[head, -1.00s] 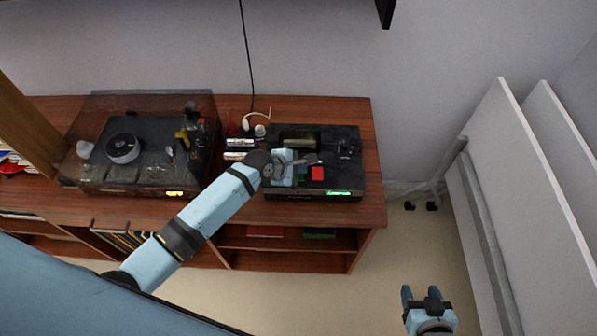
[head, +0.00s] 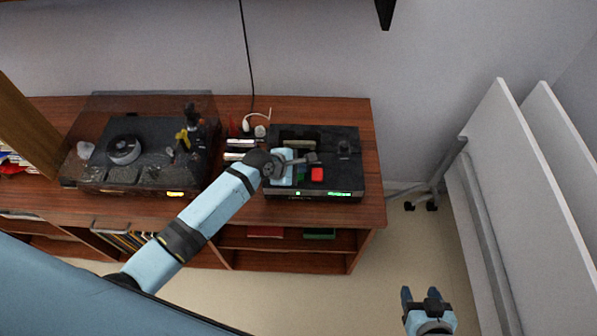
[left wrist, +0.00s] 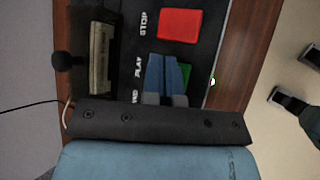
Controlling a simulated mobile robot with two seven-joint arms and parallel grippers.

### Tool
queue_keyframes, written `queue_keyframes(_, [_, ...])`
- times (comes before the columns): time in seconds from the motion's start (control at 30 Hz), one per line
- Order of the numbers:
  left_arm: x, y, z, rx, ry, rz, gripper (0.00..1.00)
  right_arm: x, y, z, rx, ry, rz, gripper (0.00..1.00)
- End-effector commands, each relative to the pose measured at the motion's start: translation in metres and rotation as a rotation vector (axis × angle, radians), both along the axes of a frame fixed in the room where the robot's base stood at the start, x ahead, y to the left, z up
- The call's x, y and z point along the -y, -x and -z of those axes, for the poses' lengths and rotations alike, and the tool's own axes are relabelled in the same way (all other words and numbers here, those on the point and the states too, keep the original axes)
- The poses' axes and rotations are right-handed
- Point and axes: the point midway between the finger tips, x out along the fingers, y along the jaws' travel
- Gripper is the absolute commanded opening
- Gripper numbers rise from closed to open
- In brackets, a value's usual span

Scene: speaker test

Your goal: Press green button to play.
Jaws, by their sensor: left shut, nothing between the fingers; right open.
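The black player (head: 345,170) stands on the wooden cabinet, with a red button (head: 317,174) on its top. Next to it, a sliver of the green button (head: 302,178) shows beside my left gripper (head: 298,162). In the left wrist view the red button (left wrist: 180,25) sits by the word STOP. My left fingers (left wrist: 166,72) are shut and empty, over the green button (left wrist: 186,74) by the word PLAY, covering most of it. Whether they touch it I cannot tell. My right gripper (head: 420,296) is open and empty, low at the right, away from the cabinet.
A turntable (head: 125,165) under a clear lid stands left of the player. Small items and a cable lie between them. White panels (head: 520,200) on a wheeled frame stand at the right. A dark shelf corner (head: 385,12) hangs above.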

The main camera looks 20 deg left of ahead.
Motion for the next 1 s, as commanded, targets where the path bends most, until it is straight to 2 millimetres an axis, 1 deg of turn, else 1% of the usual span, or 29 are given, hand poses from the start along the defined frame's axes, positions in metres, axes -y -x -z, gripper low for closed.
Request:
queue_keyframes(0.03, [0.0,0.0,-0.004,0.0,0.0,0.0,0.0,0.0,0.0,-0.002,0.0,0.0,0.0,0.56])
queue_keyframes(0.1, [0.0,0.0,-0.006,0.0,0.0,0.0,0.0,0.0,0.0,-0.003,0.0,0.0,0.0,0.56])
queue_keyframes(0.47, [0.0,0.0,-0.009,0.002,0.0,0.001,0.0,0.0,-0.002,-0.003,0.003,0.0,-0.001,0.56])
queue_keyframes(0.9, [0.001,0.0,-0.05,0.003,0.001,0.001,0.0,0.0,-0.003,-0.004,0.005,0.0,0.0,0.56])
queue_keyframes(1.0, [0.0,0.0,-0.055,0.001,0.0,0.001,0.0,0.0,-0.003,-0.004,0.005,0.0,0.0,0.56])
